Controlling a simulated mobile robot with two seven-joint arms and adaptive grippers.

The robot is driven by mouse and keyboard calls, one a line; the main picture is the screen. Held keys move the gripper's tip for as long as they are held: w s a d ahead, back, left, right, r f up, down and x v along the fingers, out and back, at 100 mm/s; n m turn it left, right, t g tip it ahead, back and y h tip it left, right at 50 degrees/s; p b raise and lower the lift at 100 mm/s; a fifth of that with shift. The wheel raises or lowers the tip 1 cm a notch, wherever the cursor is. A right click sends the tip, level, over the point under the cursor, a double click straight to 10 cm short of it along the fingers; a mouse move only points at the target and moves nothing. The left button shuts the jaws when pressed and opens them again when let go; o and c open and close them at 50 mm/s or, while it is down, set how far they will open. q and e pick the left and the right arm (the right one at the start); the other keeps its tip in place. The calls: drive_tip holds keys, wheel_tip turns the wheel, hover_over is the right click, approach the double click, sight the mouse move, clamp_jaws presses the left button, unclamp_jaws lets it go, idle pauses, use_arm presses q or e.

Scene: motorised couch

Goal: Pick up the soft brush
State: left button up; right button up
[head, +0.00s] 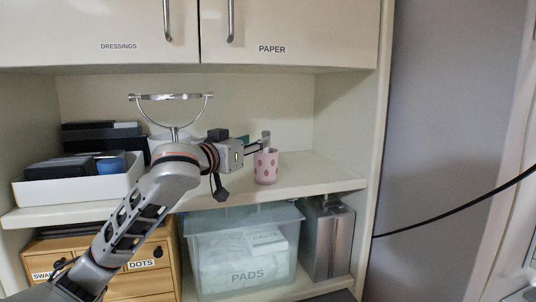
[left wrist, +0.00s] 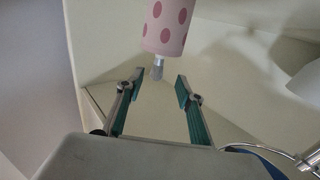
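A pink cup with darker dots (head: 266,168) stands upright on the shelf. In the left wrist view the cup (left wrist: 168,28) appears upside down at the top, with a small grey brush tip (left wrist: 157,71) sticking out of its mouth; the rest of the brush is hidden inside. My left gripper (head: 262,144) is at the cup's rim, coming from the left. In the left wrist view its fingers (left wrist: 160,80) are open, with the brush tip showing in the gap near the fingertips, and nothing is gripped. My right gripper is not in view.
A white tray with dark boxes (head: 88,190) stands at left on the shelf (head: 320,178). A metal ring stand (head: 172,97) rises behind my left arm. Cabinet doors (head: 285,30) hang above. A PADS bin (head: 235,285) is below. The shelf right of the cup is clear.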

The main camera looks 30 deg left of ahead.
use_arm(q)
drive_tip(key=w, duration=0.6)
drive_tip(key=shift+w+r, duration=0.15)
drive_tip(key=shift+w, duration=0.1)
drive_tip(key=c, duration=1)
drive_tip(key=shift+c, duration=0.2)
